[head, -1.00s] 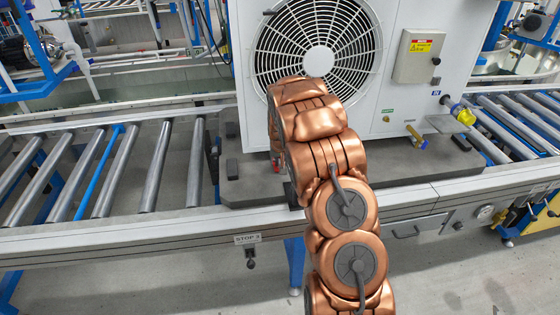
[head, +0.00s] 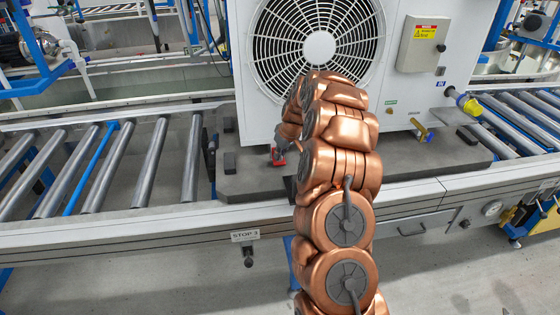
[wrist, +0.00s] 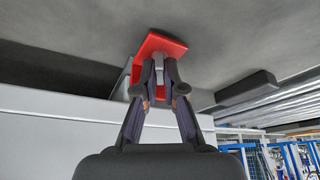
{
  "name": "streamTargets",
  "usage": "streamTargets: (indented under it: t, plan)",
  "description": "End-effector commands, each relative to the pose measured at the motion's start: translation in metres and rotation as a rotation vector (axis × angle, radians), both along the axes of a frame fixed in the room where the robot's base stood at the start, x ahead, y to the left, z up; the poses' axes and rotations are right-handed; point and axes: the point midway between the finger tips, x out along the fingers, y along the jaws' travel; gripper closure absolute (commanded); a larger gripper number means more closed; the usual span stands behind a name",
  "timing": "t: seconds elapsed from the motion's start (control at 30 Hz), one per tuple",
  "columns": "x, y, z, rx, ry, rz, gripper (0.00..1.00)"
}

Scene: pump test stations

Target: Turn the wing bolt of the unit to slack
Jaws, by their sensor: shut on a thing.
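The unit is a white cabinet (head: 397,88) with a round fan grille (head: 330,14), standing on a dark pallet (head: 250,180). A red block or plate (head: 278,160) sits low by the cabinet's lower left corner; it also shows in the wrist view (wrist: 163,44). My gripper (wrist: 159,80) has its two fingers closed around a small grey piece (wrist: 158,68) right at the red part, apparently the wing bolt. The fingers hide most of it, so its angle cannot be told. In the head view my copper arm covers part of the cabinet's lower front.
The pallet rests on a roller conveyor (head: 148,165) with a front rail marked STOP 3 (head: 245,235). A brass valve with a blue handle (head: 422,132), a yellow-ended connector (head: 468,105) and a grey control box (head: 422,45) are at the right. Free rollers lie to both sides.

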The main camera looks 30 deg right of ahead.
Motion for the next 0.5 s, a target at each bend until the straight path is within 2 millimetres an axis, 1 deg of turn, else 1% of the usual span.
streamTargets:
  t: [0.03, 0.5]
  plan:
    - [0.0023, -0.0006, -0.006, -0.001, -0.006, 0.039, 1.0]
    - [0.0021, -0.0025, -0.0052, -0.003, -0.001, 0.457, 1.0]
